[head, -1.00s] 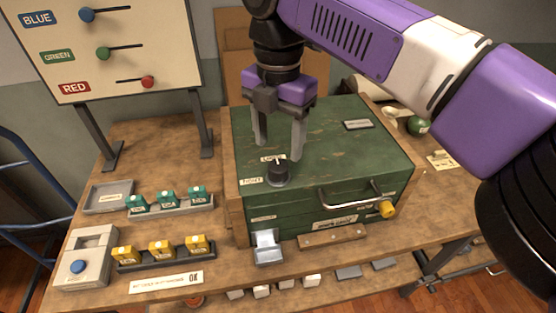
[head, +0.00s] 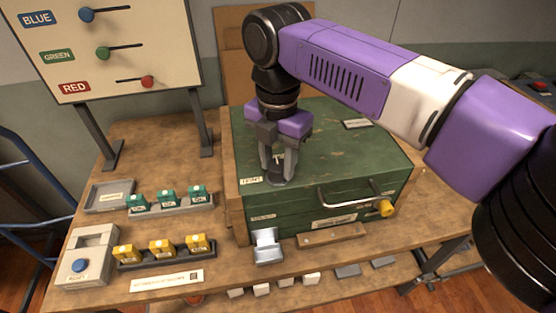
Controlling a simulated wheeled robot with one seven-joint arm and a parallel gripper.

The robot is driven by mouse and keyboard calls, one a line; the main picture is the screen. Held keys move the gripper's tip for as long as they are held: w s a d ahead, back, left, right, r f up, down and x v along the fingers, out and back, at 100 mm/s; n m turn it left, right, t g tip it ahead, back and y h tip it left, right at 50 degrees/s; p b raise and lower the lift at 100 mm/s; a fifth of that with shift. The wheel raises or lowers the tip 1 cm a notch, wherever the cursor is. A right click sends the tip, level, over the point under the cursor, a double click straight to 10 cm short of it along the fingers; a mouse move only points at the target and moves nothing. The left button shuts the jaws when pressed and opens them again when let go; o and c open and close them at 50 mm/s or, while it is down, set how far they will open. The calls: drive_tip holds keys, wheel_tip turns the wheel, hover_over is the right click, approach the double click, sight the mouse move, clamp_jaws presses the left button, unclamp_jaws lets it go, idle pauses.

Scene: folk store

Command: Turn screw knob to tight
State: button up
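The screw knob is a small dark knob (head: 279,181) on top of the green box (head: 350,160), near its front left edge. A small white label (head: 250,181) lies just left of it, and another label behind it is mostly hidden. My gripper (head: 278,175) points straight down with its grey fingers over the knob. The fingertips are at the knob's height and cover most of it. The fingers look close together around the knob, but I cannot tell whether they press on it. The knob's pointer is hidden.
The box has a metal handle (head: 348,193) and a yellow knob (head: 386,208) on its front. Teal blocks (head: 167,196) and yellow blocks (head: 161,248) stand in trays to the left. A grey unit with a blue button (head: 78,266) sits at the front left. A slider board (head: 105,50) stands behind.

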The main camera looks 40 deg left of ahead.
clamp_jaws()
